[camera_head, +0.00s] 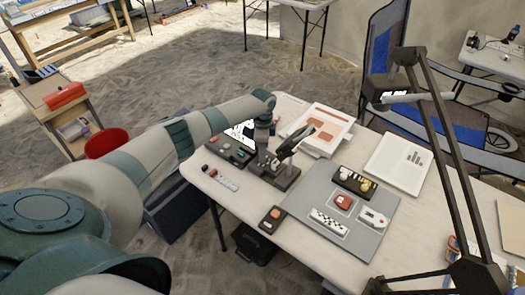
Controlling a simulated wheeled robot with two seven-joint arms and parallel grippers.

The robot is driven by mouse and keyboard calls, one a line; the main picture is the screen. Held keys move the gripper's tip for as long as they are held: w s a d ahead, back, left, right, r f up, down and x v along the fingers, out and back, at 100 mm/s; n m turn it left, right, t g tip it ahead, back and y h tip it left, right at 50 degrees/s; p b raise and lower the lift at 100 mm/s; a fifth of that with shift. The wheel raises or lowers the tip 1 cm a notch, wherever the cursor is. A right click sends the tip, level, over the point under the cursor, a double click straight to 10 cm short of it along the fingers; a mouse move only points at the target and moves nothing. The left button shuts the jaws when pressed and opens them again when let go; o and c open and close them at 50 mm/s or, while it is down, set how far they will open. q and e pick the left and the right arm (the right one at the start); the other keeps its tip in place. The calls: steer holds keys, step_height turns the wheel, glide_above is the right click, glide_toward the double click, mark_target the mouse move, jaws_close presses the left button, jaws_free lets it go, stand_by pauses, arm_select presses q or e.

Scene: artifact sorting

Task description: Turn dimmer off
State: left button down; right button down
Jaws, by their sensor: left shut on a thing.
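My left arm comes in from the left, and its gripper (262,150) points down at the near table. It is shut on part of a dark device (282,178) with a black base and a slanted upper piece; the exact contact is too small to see. A small dark box with an orange-red knob (274,215) lies at the table's near edge, apart from the gripper. A black panel with knobs (228,150) lies left of the gripper. I cannot tell which of these is the dimmer. My right gripper is not in view.
A grey mat (325,240) holds a red-topped block (343,203), a checkered strip and small devices. White trays (398,162) lie behind it. A black jointed lamp (440,120) rises at the right. A blue folding chair (385,60) stands behind the table.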

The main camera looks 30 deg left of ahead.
arm_select(q)
steer(key=n+p, duration=0.1)
steer(key=n, duration=0.1)
steer(key=n+p, duration=0.1)
steer(key=shift+r+n, duration=0.2)
steer(key=shift+n, duration=0.2)
steer(key=n+p, duration=0.2)
steer(key=n, duration=0.1)
steer(key=shift+n, duration=0.3)
steer(key=n+p, duration=0.1)
steer(key=n, duration=0.2)
steer(key=shift+n+p, duration=0.35)
steer(key=shift+n, duration=0.05)
steer(key=shift+f+n+p, duration=0.1)
steer(key=shift+n+p, duration=0.45)
steer(key=shift+n, duration=0.95)
steer(key=c, duration=1.5)
jaws_free()
steer(key=shift+c, duration=0.2)
